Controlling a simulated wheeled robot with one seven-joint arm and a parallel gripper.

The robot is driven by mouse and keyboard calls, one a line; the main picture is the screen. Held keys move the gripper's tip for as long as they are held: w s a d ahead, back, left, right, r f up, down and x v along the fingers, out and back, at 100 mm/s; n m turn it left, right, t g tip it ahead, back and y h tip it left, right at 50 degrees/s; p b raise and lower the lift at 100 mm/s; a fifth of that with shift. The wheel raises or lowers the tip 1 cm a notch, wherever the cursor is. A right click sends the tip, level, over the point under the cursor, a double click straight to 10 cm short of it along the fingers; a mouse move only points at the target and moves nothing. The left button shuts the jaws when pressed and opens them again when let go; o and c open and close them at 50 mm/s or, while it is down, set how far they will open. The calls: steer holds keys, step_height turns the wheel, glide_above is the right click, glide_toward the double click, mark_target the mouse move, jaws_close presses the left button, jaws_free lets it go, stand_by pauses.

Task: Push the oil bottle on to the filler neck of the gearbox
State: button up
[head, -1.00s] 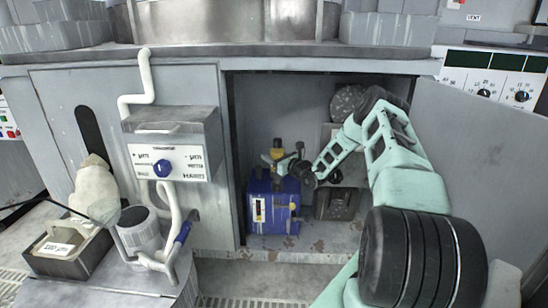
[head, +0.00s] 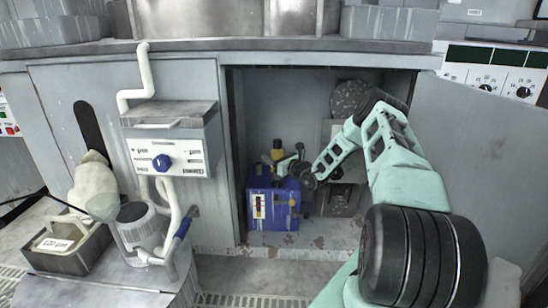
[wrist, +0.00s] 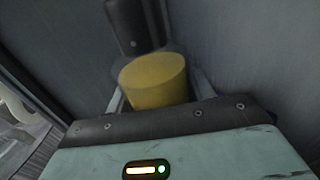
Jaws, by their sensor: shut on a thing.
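The gearbox (head: 285,207) is a blue box with a sight gauge on its front, standing on the cabinet floor in the head view. The oil bottle shows as a small yellow piece (head: 277,155) with a dark grey part at its top, above the gearbox's back left. In the wrist view its yellow cylinder (wrist: 155,80) lies between the fingers, with a black cylinder beyond it. My gripper (head: 284,163) is shut on the bottle over the gearbox. The filler neck is hidden, and I cannot tell whether the bottle touches it.
The open cabinet has a left wall close to the gearbox and an open door (head: 480,150) at the right. A dark round part (head: 350,100) and a grey box part stand behind my arm. A control box (head: 165,140) and pipes are outside, at the left.

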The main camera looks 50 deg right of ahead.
steer(key=shift+f+b, duration=0.3)
steer(key=shift+f, duration=0.35)
steer(key=o, duration=1.4)
steer(key=s+p, duration=0.1)
steer(key=s, duration=0.4)
steer(key=s+p, duration=0.2)
steer(key=s, duration=0.4)
steer(key=s+p, duration=0.1)
steer(key=s, duration=0.5)
steer(key=shift+s+a+p, duration=0.2)
steer(key=shift+a+p, duration=0.15)
